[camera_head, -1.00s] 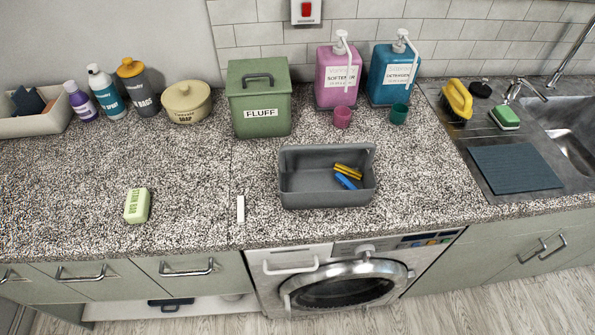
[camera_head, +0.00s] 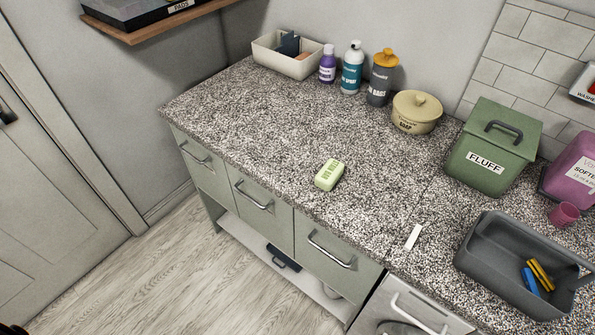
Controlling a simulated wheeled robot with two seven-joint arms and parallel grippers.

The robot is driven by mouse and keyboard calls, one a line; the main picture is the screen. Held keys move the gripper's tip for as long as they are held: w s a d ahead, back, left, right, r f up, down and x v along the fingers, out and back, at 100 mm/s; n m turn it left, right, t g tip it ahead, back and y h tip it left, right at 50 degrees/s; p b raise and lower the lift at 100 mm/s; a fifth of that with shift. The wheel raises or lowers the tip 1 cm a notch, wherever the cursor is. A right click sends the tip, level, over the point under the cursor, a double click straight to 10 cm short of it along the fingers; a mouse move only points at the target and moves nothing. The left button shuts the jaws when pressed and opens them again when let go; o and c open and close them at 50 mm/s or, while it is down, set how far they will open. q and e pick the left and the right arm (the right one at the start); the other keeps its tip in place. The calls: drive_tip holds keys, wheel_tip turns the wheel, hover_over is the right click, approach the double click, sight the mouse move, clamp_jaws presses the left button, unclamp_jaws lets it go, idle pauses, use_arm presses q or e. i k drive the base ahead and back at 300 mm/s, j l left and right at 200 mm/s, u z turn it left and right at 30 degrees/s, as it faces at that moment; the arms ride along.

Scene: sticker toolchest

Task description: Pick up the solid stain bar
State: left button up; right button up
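The stain bar (camera_head: 329,175) is a pale green block with a darker label on its top. It lies flat on the speckled countertop (camera_head: 270,140), close to the front edge, with clear counter around it. Neither of my grippers shows in the head view.
A white bin (camera_head: 286,66), several bottles, a beige soap pot (camera_head: 416,112) and a green FLUFF box (camera_head: 492,150) stand along the back. A grey tub (camera_head: 500,265) with blue and yellow items is at the right, near a small white strip (camera_head: 413,237). Drawers are below.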

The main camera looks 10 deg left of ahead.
sight(325, 180)
drive_tip(key=i+j+z, duration=0.1)
drive_tip(key=j+z, duration=0.25)
drive_tip(key=j, duration=0.15)
drive_tip(key=j+z, duration=0.3)
drive_tip(key=j, duration=0.2)
drive_tip(key=j+z, duration=0.35)
drive_tip(key=j, duration=0.15)
